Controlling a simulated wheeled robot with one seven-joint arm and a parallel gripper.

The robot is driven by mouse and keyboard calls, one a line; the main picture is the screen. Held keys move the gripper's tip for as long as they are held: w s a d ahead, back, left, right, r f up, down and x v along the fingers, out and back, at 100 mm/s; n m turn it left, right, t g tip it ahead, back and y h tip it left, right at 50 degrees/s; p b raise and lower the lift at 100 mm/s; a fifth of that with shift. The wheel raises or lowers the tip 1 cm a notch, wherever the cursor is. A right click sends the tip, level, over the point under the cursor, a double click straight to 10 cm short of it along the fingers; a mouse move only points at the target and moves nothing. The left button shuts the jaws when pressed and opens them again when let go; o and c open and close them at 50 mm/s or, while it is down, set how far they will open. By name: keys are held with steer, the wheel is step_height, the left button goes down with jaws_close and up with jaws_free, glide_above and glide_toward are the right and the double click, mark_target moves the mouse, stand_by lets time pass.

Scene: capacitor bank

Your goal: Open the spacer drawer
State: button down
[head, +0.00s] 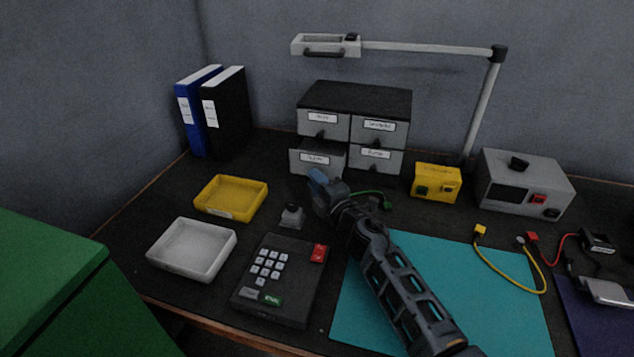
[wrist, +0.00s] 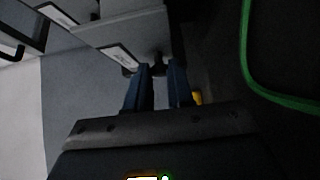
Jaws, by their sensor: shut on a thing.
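A grey cabinet with a dark top (head: 355,98) stands at the back of the desk, with two drawers above and two below. The lower-left drawer (head: 305,158) sticks out a little past the drawer above it. Its label is too small to read surely, so I cannot confirm it is the spacer drawer. My gripper (head: 317,177) is at this drawer's front. In the wrist view my gripper (wrist: 159,68) has its blue fingers either side of a dark drawer knob (wrist: 158,69), shut on it. The drawer front (wrist: 112,42) with its white label shows beside it.
A yellow tray (head: 231,214), a white tray (head: 158,258) and a keypad (head: 247,307) lie to the left and front. A yellow box (head: 436,196) and a grey power unit (head: 512,205) stand right. A green cable (wrist: 247,70) runs near my gripper.

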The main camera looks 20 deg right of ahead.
steer(key=s+a, duration=0.1)
steer(key=s, duration=0.1)
steer(key=s+a+p, duration=0.1)
steer(key=s+a, duration=0.1)
steer(key=c, duration=1)
jaws_free()
steer(key=shift+d+r, duration=0.1)
